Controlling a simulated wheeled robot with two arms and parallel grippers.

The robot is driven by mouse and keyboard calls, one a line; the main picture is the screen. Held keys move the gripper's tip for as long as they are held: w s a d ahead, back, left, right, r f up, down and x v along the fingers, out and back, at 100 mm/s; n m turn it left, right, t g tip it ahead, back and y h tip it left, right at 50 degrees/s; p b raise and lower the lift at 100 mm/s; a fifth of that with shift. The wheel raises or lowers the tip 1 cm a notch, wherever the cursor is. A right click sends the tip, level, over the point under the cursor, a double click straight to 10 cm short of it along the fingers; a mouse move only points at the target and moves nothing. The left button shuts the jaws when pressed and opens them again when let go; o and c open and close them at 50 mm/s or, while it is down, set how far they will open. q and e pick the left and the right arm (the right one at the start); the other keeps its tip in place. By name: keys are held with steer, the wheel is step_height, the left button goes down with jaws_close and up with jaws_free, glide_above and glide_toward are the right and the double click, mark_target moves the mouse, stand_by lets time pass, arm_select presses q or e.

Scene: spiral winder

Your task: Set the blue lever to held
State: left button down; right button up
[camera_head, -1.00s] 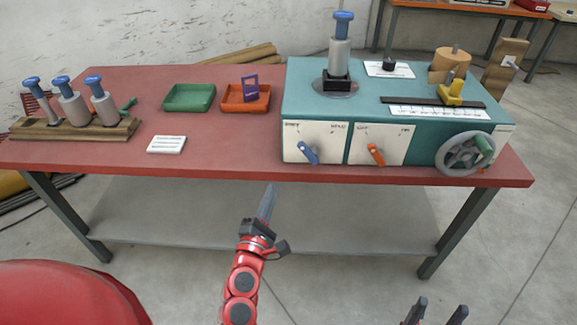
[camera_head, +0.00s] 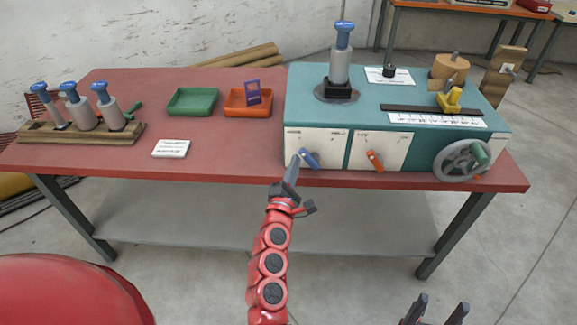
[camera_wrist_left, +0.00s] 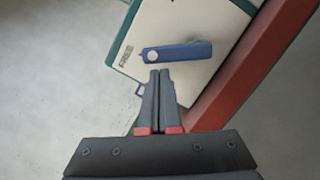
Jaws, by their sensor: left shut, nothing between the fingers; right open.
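The blue lever (camera_head: 309,158) sits on the left white panel (camera_head: 326,143) on the front of the teal machine. In the head view it slants from upper left to lower right. In the left wrist view the blue lever (camera_wrist_left: 178,52) lies just beyond my fingertips, with its round pivot end at left near a label that seems to read FREE. My left gripper (camera_head: 294,162) is shut and empty, its tips at the left side of the lever; the left wrist view shows the closed fingers (camera_wrist_left: 158,73) close to the lever, contact unclear. My right gripper (camera_head: 437,306) is open at the bottom edge, away from the machine.
An orange lever (camera_head: 375,161) is on the panel to the right, and a grey handwheel (camera_head: 461,161) is further right. The red table (camera_head: 225,165) edge runs just below the panels. Green (camera_head: 192,101) and orange (camera_head: 248,102) trays stand left of the machine.

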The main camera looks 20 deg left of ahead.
stand_by(0.4)
arm_select(q)
steer(key=shift+d+r+m+p, duration=0.1)
steer(key=shift+r+m+p, duration=0.1)
steer(key=shift+m+p, duration=0.15)
steer(key=shift+d+r+m+p, duration=0.1)
steer(key=shift+r+m+p, duration=0.2)
steer(key=shift+m, duration=0.35)
steer(key=shift+w+d+r+m+g+h+p, duration=0.1)
steer(key=shift+d+r+m+g+h+p, duration=0.15)
steer(key=shift+m+p, duration=0.3)
steer(key=shift+w+d+r+m+g+h+p, duration=0.15)
steer(key=shift+r+m+p, duration=0.1)
steer(key=shift+m+p, duration=0.25)
steer(key=d+m+p, duration=0.1)
steer(key=m+p, duration=0.2)
steer(key=p, duration=0.1)
steer(key=d+r+m+g+p, duration=0.1)
steer(key=d+m+p, duration=0.1)
steer(key=m+p, duration=0.1)
steer(key=w+d+m+g+p, duration=0.1)
steer(key=m+p, duration=0.3)
steer(key=shift+w+d+r+y+p, duration=0.1)
steer(key=shift+d+r+y+p, duration=0.2)
steer(key=shift+d+y, duration=0.1)
steer(key=shift+g, duration=0.3)
steer(key=shift+a, duration=0.1)
